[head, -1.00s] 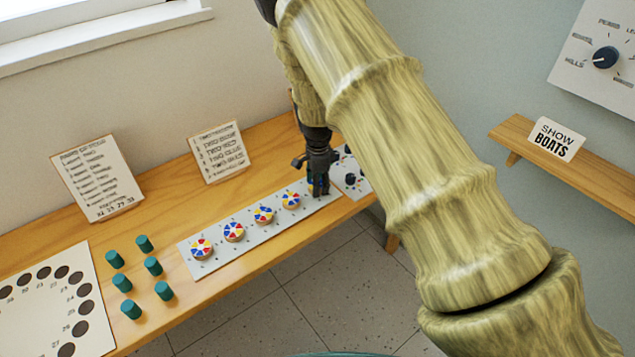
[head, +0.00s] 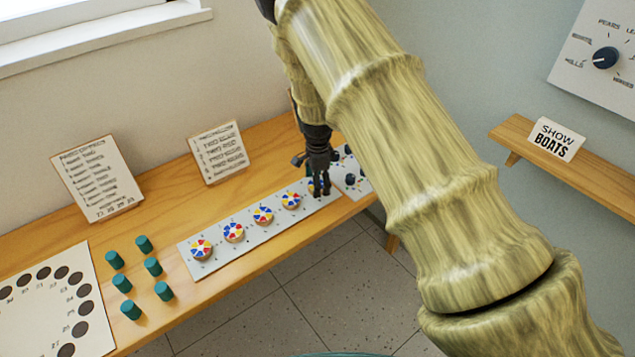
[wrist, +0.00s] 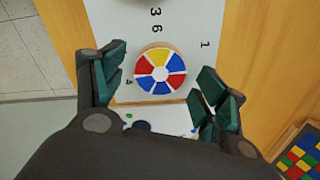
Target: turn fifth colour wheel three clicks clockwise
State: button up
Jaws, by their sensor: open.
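The light grey strip (head: 222,259) lies along the front of the wooden bench. Several wheels with red, blue, yellow and white sectors show on it, ending with one (head: 291,200) just left of my gripper (head: 319,188). My gripper points down over the right end of the strip and mostly hides the wheel there. In the wrist view, one colour wheel (wrist: 160,71) on a wooden base sits between the spread green-padded fingers of my gripper (wrist: 164,77). The fingers are open, one on each side, apparently clear of its rim. Printed digits 3, 6, 1 and 4 surround it.
A panel with dark knobs (head: 350,178) stands right of the strip. Several teal pegs (head: 152,266) stand at the left, beside a white board with dark round spots (head: 98,298). Two written cards (head: 98,178) (head: 218,152) lean at the back. A multicoloured grid (wrist: 301,158) shows in the wrist view.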

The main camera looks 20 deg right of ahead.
notch_tip(320, 180, up, 11)
jog(key=shift+r, duration=0.2)
jog(key=shift+s, duration=0.1)
dwell(0.5)
